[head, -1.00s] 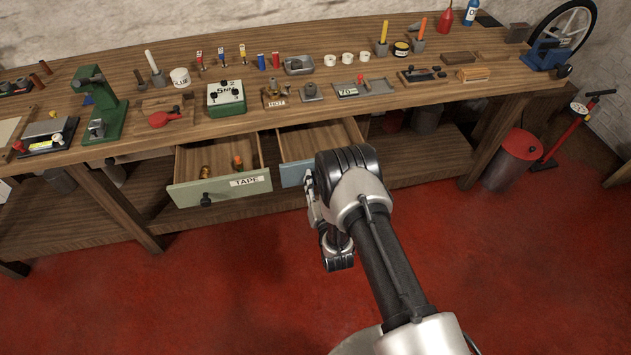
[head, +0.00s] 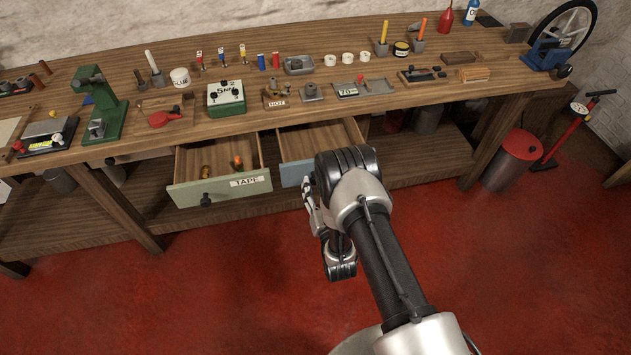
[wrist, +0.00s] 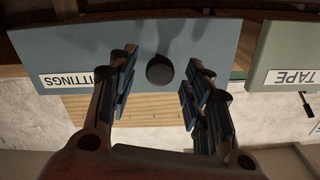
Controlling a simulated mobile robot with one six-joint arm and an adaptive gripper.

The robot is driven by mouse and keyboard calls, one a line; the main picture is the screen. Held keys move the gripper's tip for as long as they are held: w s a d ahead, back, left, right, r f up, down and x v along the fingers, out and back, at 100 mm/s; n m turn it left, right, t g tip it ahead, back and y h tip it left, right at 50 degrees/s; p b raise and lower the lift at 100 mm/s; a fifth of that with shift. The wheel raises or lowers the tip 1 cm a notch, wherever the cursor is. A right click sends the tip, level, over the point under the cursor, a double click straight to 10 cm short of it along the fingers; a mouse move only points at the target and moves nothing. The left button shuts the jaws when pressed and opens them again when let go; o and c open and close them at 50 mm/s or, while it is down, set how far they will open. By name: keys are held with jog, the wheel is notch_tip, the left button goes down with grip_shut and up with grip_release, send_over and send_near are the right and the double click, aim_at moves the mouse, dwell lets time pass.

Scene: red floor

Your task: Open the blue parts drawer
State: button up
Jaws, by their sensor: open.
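The blue drawer (head: 295,174) is pulled out from under the workbench, and my arm hides much of its front in the head view. In the wrist view the blue front (wrist: 205,40) carries a white label (wrist: 78,78), partly covered by a finger and reading "ITTINGS", and a round dark knob (wrist: 159,70). My gripper (wrist: 157,85) is open, its two fingers either side of the knob with a gap on both sides. It does not touch the knob as far as I can see. In the head view the fingers are mostly hidden behind my arm.
A green drawer labelled TAPE (head: 222,189) also stands open, left of the blue one, with small items inside. The workbench (head: 330,112) above holds many tools and parts. The red floor (head: 200,290) in front is clear.

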jog(key=v, duration=0.5)
jog(key=shift+w, duration=0.1)
dwell(0.3)
jog(key=w+d+r+g+h, duration=0.1)
jog(key=w+d+r+g, duration=0.1)
jog(key=w+r, duration=0.5)
jog(key=w+d+r+g+h, duration=0.1)
jog(key=w+r+g, duration=0.15)
jog(key=r, duration=0.75)
jog(key=s+d+r+g+h, duration=0.15)
jog(key=s+d+r, duration=0.25)
jog(key=r, duration=0.4)
jog(key=s+d+r+g, duration=0.2)
jog(key=s+r, duration=0.2)
jog(key=s, duration=0.2)
jog(key=s+d+r+g, duration=0.1)
jog(key=s+d+r, duration=0.2)
jog(key=s+r, duration=0.3)
jog(key=s+d+g, duration=0.1)
jog(key=s+g, duration=0.1)
jog(key=s, duration=0.9)
jog(key=s+d+g+h, duration=0.1)
jog(key=s+d, duration=0.1)
jog(key=s, duration=0.9)
jog(key=shift+s+r+g, duration=0.2)
jog(key=shift+r+g, duration=0.15)
jog(key=shift+g, duration=0.05)
